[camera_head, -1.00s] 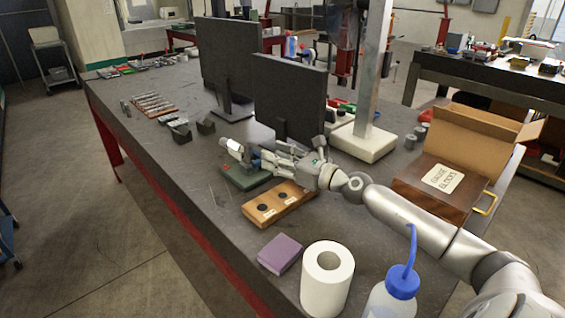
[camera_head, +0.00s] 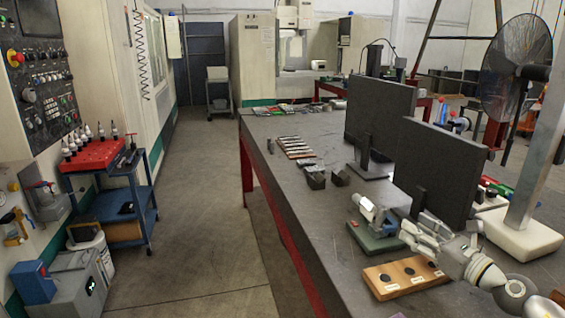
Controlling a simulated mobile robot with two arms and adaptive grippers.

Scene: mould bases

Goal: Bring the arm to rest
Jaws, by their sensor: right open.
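My right arm comes in from the lower right, low over the dark workbench (camera_head: 310,205). Its gripper (camera_head: 407,233) is open, with its fingers pointing left beside a small fixture with a green base (camera_head: 374,238). A grey and blue part (camera_head: 371,210) sits on that base. The fingertips are close to this part; I cannot tell whether they touch it. A wooden block with round black inserts (camera_head: 402,277) lies in front of the gripper, partly below the arm. My left gripper is out of view.
Two dark panels on stands (camera_head: 437,170) rise behind the gripper. A pillar on a white foot (camera_head: 522,235) stands to the right. Small dark blocks (camera_head: 315,177) and a row of metal parts (camera_head: 296,148) lie farther back. The floor aisle on the left is clear beside a blue cart (camera_head: 128,198).

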